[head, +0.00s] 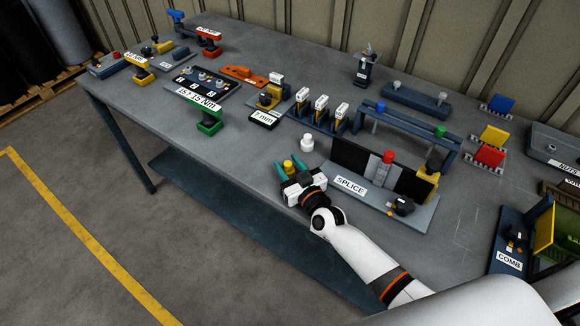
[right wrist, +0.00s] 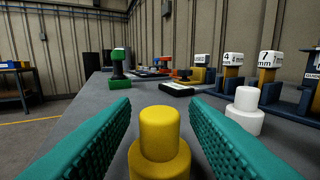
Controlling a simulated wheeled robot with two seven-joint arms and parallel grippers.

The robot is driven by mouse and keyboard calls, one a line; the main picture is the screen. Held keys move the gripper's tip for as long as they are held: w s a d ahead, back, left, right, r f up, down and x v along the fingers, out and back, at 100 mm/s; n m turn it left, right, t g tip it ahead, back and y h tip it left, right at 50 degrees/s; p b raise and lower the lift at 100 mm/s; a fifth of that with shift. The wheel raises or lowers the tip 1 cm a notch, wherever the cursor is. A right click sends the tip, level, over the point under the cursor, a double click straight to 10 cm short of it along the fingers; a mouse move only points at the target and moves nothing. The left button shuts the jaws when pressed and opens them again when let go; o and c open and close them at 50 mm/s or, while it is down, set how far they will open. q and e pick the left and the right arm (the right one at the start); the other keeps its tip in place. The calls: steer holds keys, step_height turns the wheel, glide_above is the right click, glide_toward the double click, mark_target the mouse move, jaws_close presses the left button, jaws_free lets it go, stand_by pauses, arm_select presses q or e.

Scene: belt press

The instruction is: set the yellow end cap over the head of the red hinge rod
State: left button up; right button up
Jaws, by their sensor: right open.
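The yellow end cap (head: 288,167) stands upright on the bench near its front edge. My right gripper (head: 291,168) is open around it, with one teal finger on each side. In the right wrist view the yellow cap (right wrist: 160,145) stands between the two open fingers, with a visible gap to each. The red head of the hinge rod (head: 388,157) shows above the grey block in the middle of the SPLICE fixture (head: 409,220), to the right of my gripper. The rest of the rod is hidden. My left gripper is not in view.
A white cap (head: 307,143) stands just behind my right gripper; it also shows in the right wrist view (right wrist: 245,111). A blue rail stand (head: 381,107) with blue and green knobs is behind the SPLICE fixture.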

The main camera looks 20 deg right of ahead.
steer(key=shift+s+f, duration=0.1)
steer(key=shift+s, duration=0.1)
steer(key=b+v, duration=0.2)
steer(key=v, duration=0.9)
steer(key=shift+s+a, duration=0.1)
steer(key=shift+s, duration=0.25)
